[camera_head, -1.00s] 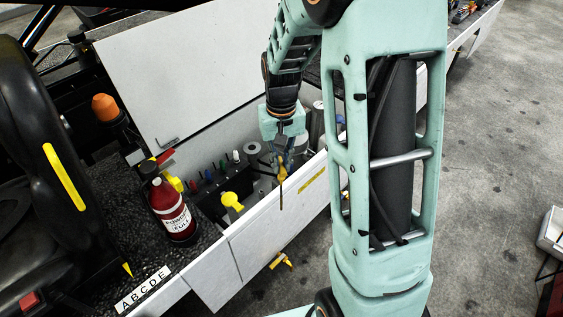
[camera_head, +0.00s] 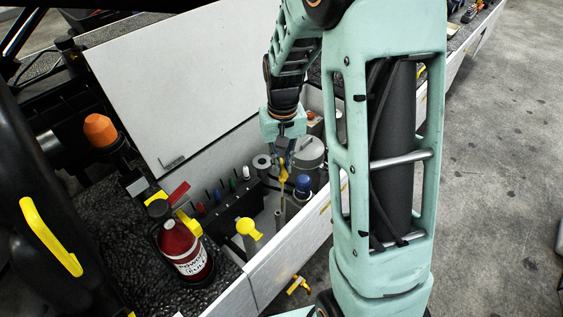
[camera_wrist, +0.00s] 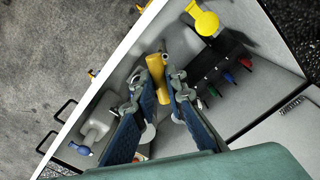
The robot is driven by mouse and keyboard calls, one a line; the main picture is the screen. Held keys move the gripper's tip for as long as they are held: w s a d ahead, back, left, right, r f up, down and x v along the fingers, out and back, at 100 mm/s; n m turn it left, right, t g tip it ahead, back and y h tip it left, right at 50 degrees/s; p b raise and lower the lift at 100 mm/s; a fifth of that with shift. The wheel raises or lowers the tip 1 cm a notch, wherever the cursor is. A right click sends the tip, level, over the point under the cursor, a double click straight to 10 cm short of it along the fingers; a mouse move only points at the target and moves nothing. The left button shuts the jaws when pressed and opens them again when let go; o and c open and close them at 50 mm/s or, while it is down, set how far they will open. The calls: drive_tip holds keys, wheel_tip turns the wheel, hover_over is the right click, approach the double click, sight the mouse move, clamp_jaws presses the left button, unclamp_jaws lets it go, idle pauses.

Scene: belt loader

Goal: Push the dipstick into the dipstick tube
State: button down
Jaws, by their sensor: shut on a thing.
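My gripper (camera_head: 283,162) is shut on the yellow handle of the dipstick (camera_head: 284,174). The dipstick hangs roughly upright over the open compartment, its thin shaft pointing down. In the wrist view the yellow handle (camera_wrist: 158,78) sits between the two fingers of my gripper (camera_wrist: 161,68); its shaft is hard to make out there. A short grey upright tube (camera_head: 280,217) stands in the compartment just below the dipstick, possibly the dipstick tube. I cannot tell whether the shaft tip is in it, in front of it or above it.
The compartment's white front wall (camera_head: 292,242) is close to the gripper. Inside are a yellow cap (camera_head: 249,228), a grey canister (camera_head: 308,152), a blue-capped part (camera_head: 303,184) and several coloured plugs. A red bottle (camera_head: 182,248) stands at the left. A white lid (camera_head: 180,85) stands open behind.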

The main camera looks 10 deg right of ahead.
wheel_tip(320, 180, down, 8)
drive_tip(key=b, duration=0.6)
drive_tip(key=w+r+p, duration=0.3)
drive_tip(key=r+p, duration=0.3)
drive_tip(key=r, duration=0.3)
drive_tip(key=w+r+p, duration=0.4)
drive_tip(key=r+p, duration=0.2)
drive_tip(key=r, duration=0.3)
wheel_tip(320, 180, down, 14)
drive_tip(key=b, duration=0.5)
drive_tip(key=shift+f+n, duration=0.25)
drive_tip(key=shift+n, duration=0.15)
drive_tip(key=shift+s+b, duration=0.1)
drive_tip(key=shift+b, duration=0.2)
wheel_tip(320, 180, down, 6)
drive_tip(key=b, duration=0.4)
wheel_tip(320, 180, down, 11)
drive_tip(key=b, duration=0.8)
idle(1.4)
